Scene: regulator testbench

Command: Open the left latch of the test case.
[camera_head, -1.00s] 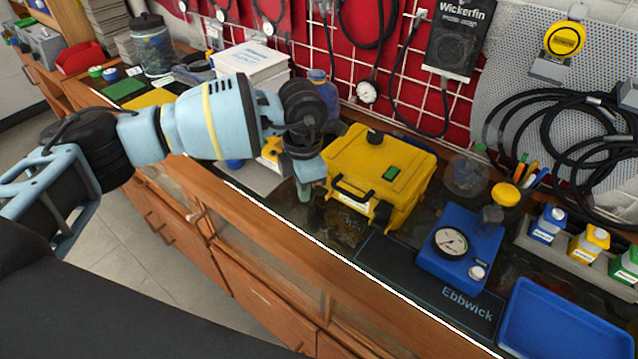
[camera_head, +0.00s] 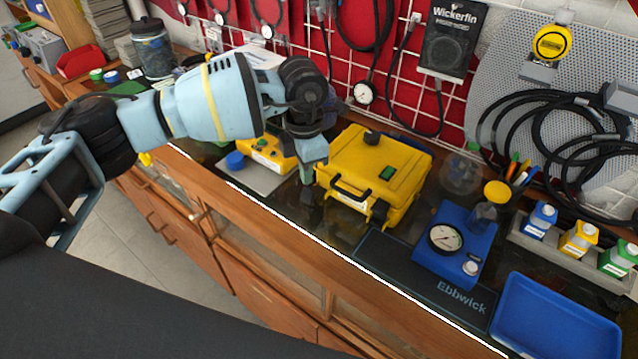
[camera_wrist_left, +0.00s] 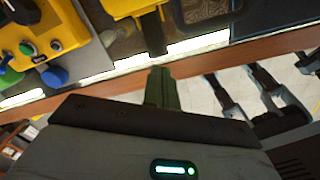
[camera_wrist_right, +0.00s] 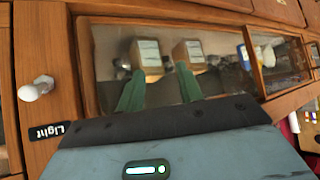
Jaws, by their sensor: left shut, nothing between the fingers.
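The yellow test case (camera_head: 372,160) stands closed on the bench, with a dark handle (camera_head: 350,190) on its front. Its right latch (camera_head: 380,212) shows at the front right. The left latch is not clearly seen; my left gripper (camera_head: 307,184) is at the case's front left corner and blocks that area. The left gripper's fingers (camera_wrist_left: 160,88) are together and empty in the left wrist view. A yellow edge, likely the case (camera_wrist_left: 130,8), lies beyond them. Contact cannot be told. My right gripper (camera_wrist_right: 158,88) is open and empty, facing the cabinet front below the bench.
A yellow device (camera_head: 268,152) with a blue knob stands left of the case. A blue gauge unit (camera_head: 455,245) and a blue tray (camera_head: 555,318) are to the right. Hoses (camera_head: 545,125) hang behind. The bench's front edge (camera_head: 300,231) runs close before the case.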

